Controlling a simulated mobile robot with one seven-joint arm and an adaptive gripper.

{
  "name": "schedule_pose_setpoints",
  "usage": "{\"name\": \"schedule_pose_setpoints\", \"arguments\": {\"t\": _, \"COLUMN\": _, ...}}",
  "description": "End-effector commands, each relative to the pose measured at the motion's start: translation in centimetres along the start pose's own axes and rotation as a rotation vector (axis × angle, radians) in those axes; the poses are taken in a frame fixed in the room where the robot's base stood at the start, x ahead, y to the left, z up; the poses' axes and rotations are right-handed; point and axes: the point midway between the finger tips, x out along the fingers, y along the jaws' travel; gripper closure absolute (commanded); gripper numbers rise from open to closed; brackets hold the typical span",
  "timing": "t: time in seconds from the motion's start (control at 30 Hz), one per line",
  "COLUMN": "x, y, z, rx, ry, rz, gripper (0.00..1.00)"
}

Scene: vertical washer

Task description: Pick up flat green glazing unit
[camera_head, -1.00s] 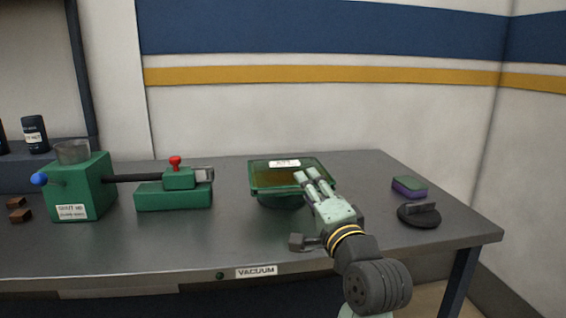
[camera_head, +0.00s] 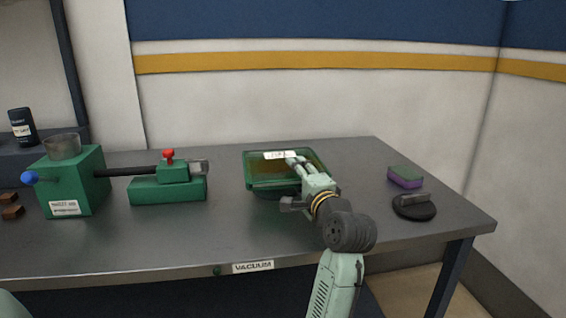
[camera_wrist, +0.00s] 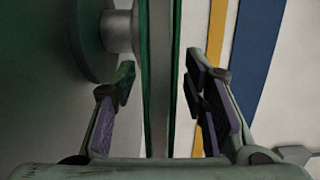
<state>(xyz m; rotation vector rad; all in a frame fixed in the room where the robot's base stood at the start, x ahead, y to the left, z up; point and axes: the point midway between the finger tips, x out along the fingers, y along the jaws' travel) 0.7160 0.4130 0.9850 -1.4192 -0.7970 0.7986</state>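The flat green glazing unit (camera_head: 262,172) lies level on a round dark support at the table's middle, with a white label on top. In the wrist view the unit (camera_wrist: 160,95) shows edge-on as a pale band between two green faces. My gripper (camera_head: 293,163) is at its right near side. In the wrist view my gripper (camera_wrist: 160,84) is open, with one finger on each side of the unit's edge. A gap shows between each finger pad and the unit. The lower finger is mostly hidden in the head view.
A green clamp fixture (camera_head: 168,188) and a green box machine with a blue knob (camera_head: 75,182) stand left. A green-purple sponge (camera_head: 405,177) and a black round pad with a handle (camera_head: 414,207) lie right. The table (camera_head: 215,235) is clear in front.

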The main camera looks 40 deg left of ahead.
Motion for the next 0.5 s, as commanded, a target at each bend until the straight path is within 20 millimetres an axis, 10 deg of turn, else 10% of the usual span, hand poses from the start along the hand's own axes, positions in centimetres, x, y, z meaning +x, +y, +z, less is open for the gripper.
{"name": "schedule_pose_setpoints", "arguments": {"t": 0.5, "x": 1.03, "y": 0.04, "z": -0.02, "rx": -0.001, "ry": 0.001, "rz": -0.001, "gripper": 0.71}}
